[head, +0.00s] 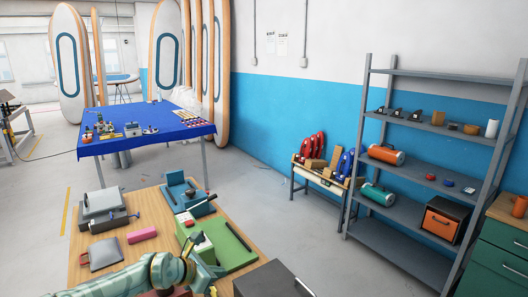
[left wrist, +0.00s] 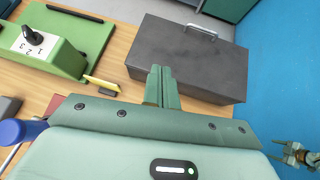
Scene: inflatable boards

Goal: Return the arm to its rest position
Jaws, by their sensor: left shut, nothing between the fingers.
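My left arm (head: 130,281) comes in from the lower left in the head view and reaches over the front of the wooden workbench (head: 152,204). My left gripper (head: 210,272) is beside the green device there. In the left wrist view the left gripper's fingers (left wrist: 163,88) are together with nothing between them. They appear in front of the near side of a dark grey box (left wrist: 190,55) with a metal handle. What seems to be my right gripper (left wrist: 297,155) shows small at the lower right of the left wrist view; its jaws are unclear.
The green device (left wrist: 42,48) with a dial stands on the bench; a yellow strip (left wrist: 100,82) lies nearby. The dark box (head: 272,280) also shows in the head view. A grey case (head: 101,254) and pink block (head: 142,235) lie left. Open floor (head: 275,195) lies beyond the bench.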

